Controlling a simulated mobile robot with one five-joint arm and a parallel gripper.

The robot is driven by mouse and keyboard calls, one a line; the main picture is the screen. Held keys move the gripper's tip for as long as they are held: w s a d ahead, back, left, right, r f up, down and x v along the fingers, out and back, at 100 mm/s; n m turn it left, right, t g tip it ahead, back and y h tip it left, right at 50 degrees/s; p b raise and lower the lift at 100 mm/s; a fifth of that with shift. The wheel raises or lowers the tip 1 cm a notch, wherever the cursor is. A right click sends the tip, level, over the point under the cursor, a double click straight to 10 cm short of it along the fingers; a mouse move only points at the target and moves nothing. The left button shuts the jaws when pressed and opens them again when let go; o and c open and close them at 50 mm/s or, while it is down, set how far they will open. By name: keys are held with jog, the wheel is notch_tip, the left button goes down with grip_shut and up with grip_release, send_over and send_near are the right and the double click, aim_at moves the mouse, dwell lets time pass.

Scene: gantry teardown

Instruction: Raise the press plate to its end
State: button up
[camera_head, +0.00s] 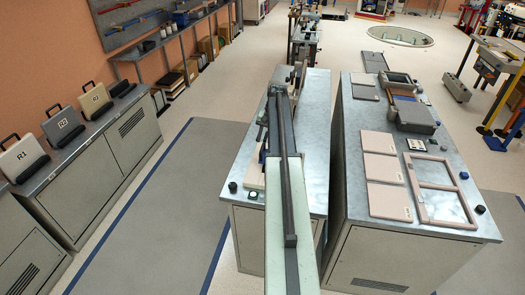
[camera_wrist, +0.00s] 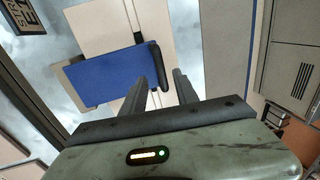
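A blue plate (camera_wrist: 100,76) with a dark curved handle (camera_wrist: 161,72) at its right edge shows in the wrist view; it looks like the press plate. It lies over a pale board (camera_wrist: 104,28). My gripper (camera_wrist: 158,57) is open, with its two dark fingers apart. The handle appears near and partly between the fingers, and I cannot tell whether they touch it. In the head view, my arm covers most of the middle bench, and only a sliver of blue (camera_head: 262,154) shows beside it.
The middle bench (camera_head: 316,130) has a metal top. The right bench (camera_head: 350,200) holds several pale panels (camera_head: 389,201) and a frame (camera_head: 441,203). Labelled cases (camera_head: 62,127) stand on the left cabinet. Grey floor matting (camera_head: 165,190) is clear between left cabinet and middle bench.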

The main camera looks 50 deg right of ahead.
aim_at(263, 148)
jog(key=f, duration=0.1)
jog(key=f+b, duration=0.2)
jog(key=shift+w+a+f, duration=0.2)
jog(key=shift+w+f, duration=0.1)
jog(key=shift+f, duration=0.05)
jog(key=shift+r, duration=0.1)
grip_shut()
jog(key=shift+s, duration=0.15)
dwell(0.7)
